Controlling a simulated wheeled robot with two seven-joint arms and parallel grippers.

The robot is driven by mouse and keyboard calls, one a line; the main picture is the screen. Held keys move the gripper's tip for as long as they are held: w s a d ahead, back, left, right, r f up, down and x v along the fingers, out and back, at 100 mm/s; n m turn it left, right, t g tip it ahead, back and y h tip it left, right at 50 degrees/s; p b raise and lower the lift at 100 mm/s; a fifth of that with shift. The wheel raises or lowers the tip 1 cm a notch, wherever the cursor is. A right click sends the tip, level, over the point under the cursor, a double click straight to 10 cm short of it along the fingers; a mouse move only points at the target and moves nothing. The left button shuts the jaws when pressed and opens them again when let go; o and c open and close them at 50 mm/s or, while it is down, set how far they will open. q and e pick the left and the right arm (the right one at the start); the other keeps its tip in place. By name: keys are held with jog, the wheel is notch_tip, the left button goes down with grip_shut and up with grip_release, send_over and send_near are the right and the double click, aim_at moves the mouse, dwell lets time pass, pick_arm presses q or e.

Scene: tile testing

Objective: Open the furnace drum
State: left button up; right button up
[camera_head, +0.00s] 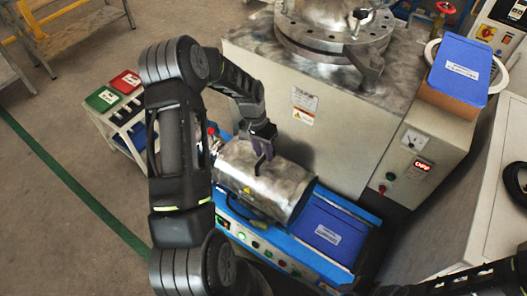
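The furnace drum appears to be the shiny metal cylinder (285,190) lying on its side on a blue-topped bench unit, with a small yellow warning label on its front. My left gripper (263,160) points down at the drum's upper side, its two dark fingers apart with a gap between them. Whether the fingers touch the drum, or a handle there, I cannot tell. My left arm hides part of the drum's left end. My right arm enters at the lower right, and its gripper is not visible.
A large grey machine (340,130) with a round flanged lid (310,40) stands behind the drum. Blue bins lie right of the drum (328,228) and at the upper right (460,68). A cart with green and red boxes (103,98) stands left.

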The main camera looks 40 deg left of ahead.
pick_arm(q)
grip_shut()
dwell(1.1)
